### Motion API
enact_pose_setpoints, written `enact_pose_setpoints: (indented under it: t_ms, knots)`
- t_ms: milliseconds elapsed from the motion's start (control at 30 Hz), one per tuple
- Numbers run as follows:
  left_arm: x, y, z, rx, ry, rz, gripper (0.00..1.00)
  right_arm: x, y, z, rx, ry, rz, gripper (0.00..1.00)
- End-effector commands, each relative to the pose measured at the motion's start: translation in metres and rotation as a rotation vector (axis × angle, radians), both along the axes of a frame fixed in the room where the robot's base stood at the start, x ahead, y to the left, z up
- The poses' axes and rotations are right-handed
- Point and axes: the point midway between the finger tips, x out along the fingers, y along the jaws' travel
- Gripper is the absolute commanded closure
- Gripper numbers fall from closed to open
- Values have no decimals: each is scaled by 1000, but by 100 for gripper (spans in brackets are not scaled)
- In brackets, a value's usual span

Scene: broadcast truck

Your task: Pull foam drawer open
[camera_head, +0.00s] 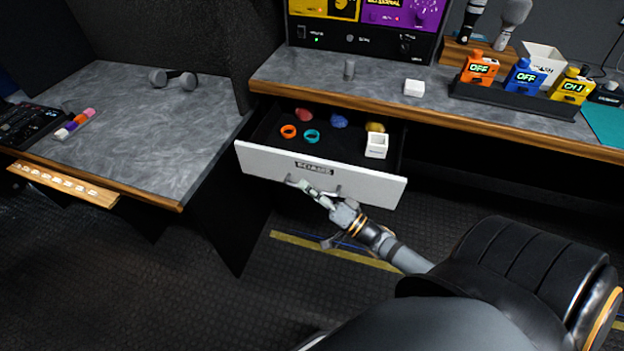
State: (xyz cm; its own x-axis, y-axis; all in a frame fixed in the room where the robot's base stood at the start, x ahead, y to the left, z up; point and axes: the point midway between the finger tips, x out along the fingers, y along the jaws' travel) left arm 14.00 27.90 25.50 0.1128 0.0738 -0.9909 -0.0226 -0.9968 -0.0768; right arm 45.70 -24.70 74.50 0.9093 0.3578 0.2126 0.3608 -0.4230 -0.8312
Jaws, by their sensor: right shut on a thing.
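The foam drawer (255,162) sits under the desk at the centre and stands pulled out, its inside showing. Its white front has a dark label and a handle (337,191) below the label. In the drawer lie a red foam piece (304,115), a blue one (339,121) and a yellow one (375,127), an orange ring (288,131), a teal ring (311,136) and a small white box (376,145). My right gripper (318,191) is at the front of the drawer, shut on the handle. My left gripper is not in view.
The wood-edged desk (390,103) spans above the drawer. A black tray (513,101) there holds orange, blue and yellow packs. A left desk (150,115) carries headphones (172,78) and a mixer (30,124). Floor in front of the drawer is free apart from my arm.

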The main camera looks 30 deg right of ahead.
Motion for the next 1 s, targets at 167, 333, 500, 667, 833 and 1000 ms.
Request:
enact_pose_setpoints:
  t_ms: [167, 333, 500, 667, 833, 1000]
  knots:
    - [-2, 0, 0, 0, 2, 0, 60, -3, 3, -1, 0, 2, -1, 100]
    - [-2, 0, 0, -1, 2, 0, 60, -3, 2, -1, -1, 2, 0, 100]
    - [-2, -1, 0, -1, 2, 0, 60, -2, 2, -1, -1, 2, 0, 80]
    - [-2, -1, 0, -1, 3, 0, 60, -2, 2, -1, 0, 1, -1, 80]
    - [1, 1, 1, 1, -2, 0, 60, -4, 2, -1, -1, 2, 1, 80]
    - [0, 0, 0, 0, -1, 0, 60, -29, -8, -8, -4, 8, 3, 80]
